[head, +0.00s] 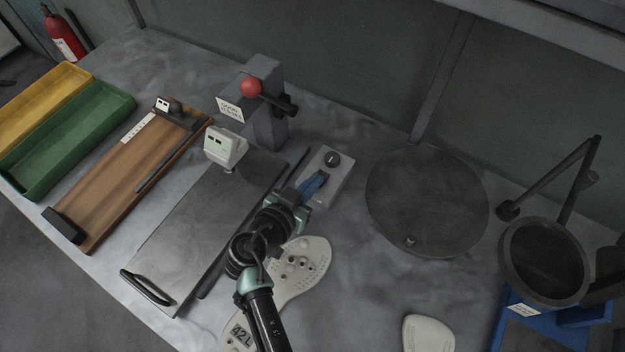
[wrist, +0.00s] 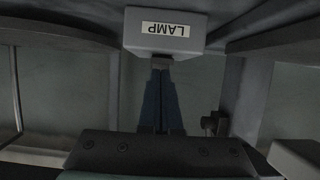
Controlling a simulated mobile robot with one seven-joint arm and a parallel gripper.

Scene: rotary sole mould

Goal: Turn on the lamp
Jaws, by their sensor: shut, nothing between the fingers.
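A grey box labelled LAMP (wrist: 165,30) is at the top of the wrist view, its label upside down. A small grey block (wrist: 162,62) shows at its lower edge, probably the switch. My gripper (wrist: 160,74) is shut and empty, with its blue fingers pointing at that block. The tips are at or just short of it; contact cannot be told. A black jointed-arm lamp or magnifier (head: 508,250) at the right shows no glow.
A round dark plate (head: 428,200), a pale sole mould (head: 305,260) and a dark metal plate (head: 200,235) lie on the bench. A red-ball lever post (head: 268,135) stands behind. A wooden board (head: 110,190) and green tray (head: 70,135) are left.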

